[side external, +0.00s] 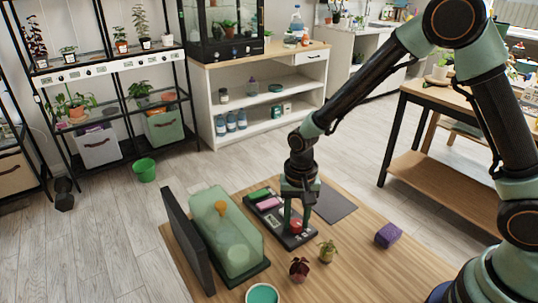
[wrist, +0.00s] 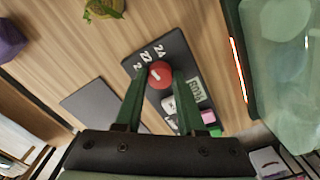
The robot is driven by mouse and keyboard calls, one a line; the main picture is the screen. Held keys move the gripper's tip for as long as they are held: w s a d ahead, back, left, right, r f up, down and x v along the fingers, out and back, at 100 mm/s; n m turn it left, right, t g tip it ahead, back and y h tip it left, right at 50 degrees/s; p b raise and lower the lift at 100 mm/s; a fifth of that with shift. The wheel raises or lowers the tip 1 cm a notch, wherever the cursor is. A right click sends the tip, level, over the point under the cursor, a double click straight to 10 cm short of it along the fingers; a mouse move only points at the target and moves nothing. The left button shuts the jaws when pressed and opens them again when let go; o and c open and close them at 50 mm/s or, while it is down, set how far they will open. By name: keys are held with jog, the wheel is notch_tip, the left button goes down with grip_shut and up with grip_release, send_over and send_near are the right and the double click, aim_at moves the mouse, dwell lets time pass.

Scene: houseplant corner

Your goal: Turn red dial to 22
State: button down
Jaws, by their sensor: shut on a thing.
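The red dial (wrist: 160,71) sits on a dark control panel (side external: 267,205) on the wooden table. My gripper (wrist: 158,78) points down, with one finger on each side of the dial, shut on it. In the side external view the red dial (side external: 296,226) shows between the fingers of my gripper (side external: 296,222). White numbers, 22 (wrist: 147,56) and 24 (wrist: 160,50) among them, stand along the dial's far side in the wrist view. The dial has a short white mark; I cannot tell exactly which number it points to.
The panel also has a label plate, a pink block (side external: 268,203) and a green block (side external: 260,194). A green translucent case (side external: 228,240) stands left of it. A flat grey mat (side external: 333,204), small plants (side external: 327,250) and a purple block (side external: 388,235) are nearby.

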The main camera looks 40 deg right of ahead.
aim_at(297, 222)
jog(key=c, duration=0.5)
grip_release()
notch_tip(297, 222, up, 12)
jog(key=shift+r, duration=0.15)
jog(key=s+d+r+n+t, duration=0.5)
jog(key=s+d+r+n, duration=0.2)
jog(key=s+d+r, duration=0.2)
jog(key=shift+s+d+r+t, duration=0.3)
jog(key=shift+s+d+r, duration=0.05)
jog(key=shift+r, duration=0.35)
